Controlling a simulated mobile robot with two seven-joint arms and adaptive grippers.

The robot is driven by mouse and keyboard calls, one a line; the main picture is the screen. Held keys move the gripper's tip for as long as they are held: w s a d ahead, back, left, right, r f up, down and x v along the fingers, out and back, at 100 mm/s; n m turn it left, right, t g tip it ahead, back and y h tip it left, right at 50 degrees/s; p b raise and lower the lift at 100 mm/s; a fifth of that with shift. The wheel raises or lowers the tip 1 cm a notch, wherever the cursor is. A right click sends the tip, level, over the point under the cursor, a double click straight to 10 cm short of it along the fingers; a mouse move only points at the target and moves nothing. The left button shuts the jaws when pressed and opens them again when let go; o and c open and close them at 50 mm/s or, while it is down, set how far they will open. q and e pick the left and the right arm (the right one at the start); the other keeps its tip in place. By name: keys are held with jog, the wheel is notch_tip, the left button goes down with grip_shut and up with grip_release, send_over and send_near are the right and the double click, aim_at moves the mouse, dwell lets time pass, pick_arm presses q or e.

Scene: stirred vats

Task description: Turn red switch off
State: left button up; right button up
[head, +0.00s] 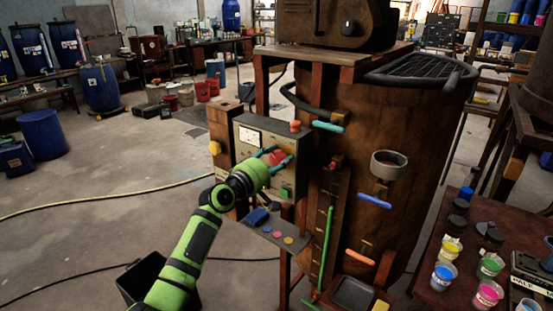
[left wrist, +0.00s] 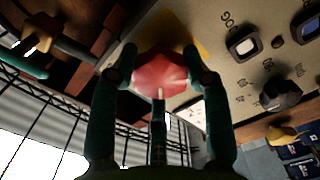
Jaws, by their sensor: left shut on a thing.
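The red switch (left wrist: 160,80) is a faceted red knob on the face of a grey control panel (head: 246,137). The knob's exact turn position is hard to read. My right gripper is in neither view.
A large brown vat (head: 350,120) stands right of the panel, with blue, teal and orange handles. A table with paint cups (head: 446,275) is at the right. A black bin (head: 150,275) stands on the floor below my arm.

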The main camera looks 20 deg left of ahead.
pick_arm(q)
jog(key=shift+a+r, duration=0.1)
jog(key=shift+r, duration=0.2)
jog(key=o, duration=1.2)
jog(key=shift+w, duration=0.1)
jog(key=shift+c, duration=0.2)
jog(key=shift+f, duration=0.2)
jog(key=shift+s+a+f, duration=0.1)
jog(key=shift+s+a, duration=0.05)
jog(key=shift+s, duration=0.4)
jog(key=v, duration=1)
jog(key=shift+s, duration=0.4)
jog(key=shift+a, duration=0.15)
